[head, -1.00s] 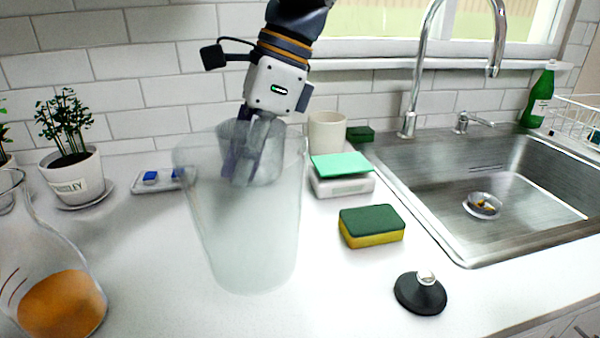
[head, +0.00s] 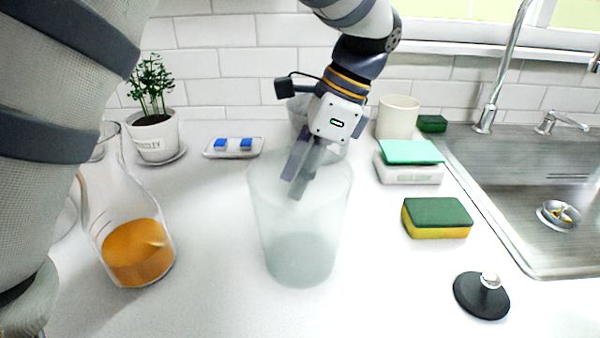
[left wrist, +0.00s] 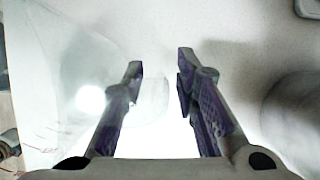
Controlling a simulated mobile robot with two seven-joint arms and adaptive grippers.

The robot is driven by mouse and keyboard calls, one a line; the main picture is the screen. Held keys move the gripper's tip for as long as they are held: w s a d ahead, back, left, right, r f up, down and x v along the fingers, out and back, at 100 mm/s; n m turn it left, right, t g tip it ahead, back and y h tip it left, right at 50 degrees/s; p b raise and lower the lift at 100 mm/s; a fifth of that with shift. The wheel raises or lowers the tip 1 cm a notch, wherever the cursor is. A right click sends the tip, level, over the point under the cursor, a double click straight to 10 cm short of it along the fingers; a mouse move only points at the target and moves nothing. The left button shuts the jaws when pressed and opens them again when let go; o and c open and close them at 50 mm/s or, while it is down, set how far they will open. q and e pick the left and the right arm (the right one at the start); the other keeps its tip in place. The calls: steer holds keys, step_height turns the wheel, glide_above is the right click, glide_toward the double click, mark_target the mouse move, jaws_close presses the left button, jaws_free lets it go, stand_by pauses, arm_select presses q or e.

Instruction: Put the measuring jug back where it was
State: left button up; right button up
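A tall, frosted clear vessel, which I take for the measuring jug (head: 302,250), stands upright on the counter in the middle of the head view. My left gripper (head: 298,182) points down at its far side, partly seen through the clear wall. In the left wrist view the two fingers (left wrist: 158,75) are apart. The jug's clear wall (left wrist: 75,85) fills the left side there, with faint red marks. A pale, blurred shape shows between the fingers; I cannot tell if it is the jug's handle. My right gripper is in neither view.
A flask of orange liquid (head: 140,250) stands left of the jug. Behind are a potted plant (head: 153,135), a small tray (head: 210,152) and a mug (head: 398,118). A scale (head: 410,171), sponge (head: 437,216), dark lid (head: 480,295) and sink (head: 515,225) lie right.

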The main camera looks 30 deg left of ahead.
arm_select(q)
steer(key=b+v, duration=0.1)
steer(key=v, duration=1.1)
steer(key=shift+r+b, duration=0.15)
steer(key=shift+b, duration=0.2)
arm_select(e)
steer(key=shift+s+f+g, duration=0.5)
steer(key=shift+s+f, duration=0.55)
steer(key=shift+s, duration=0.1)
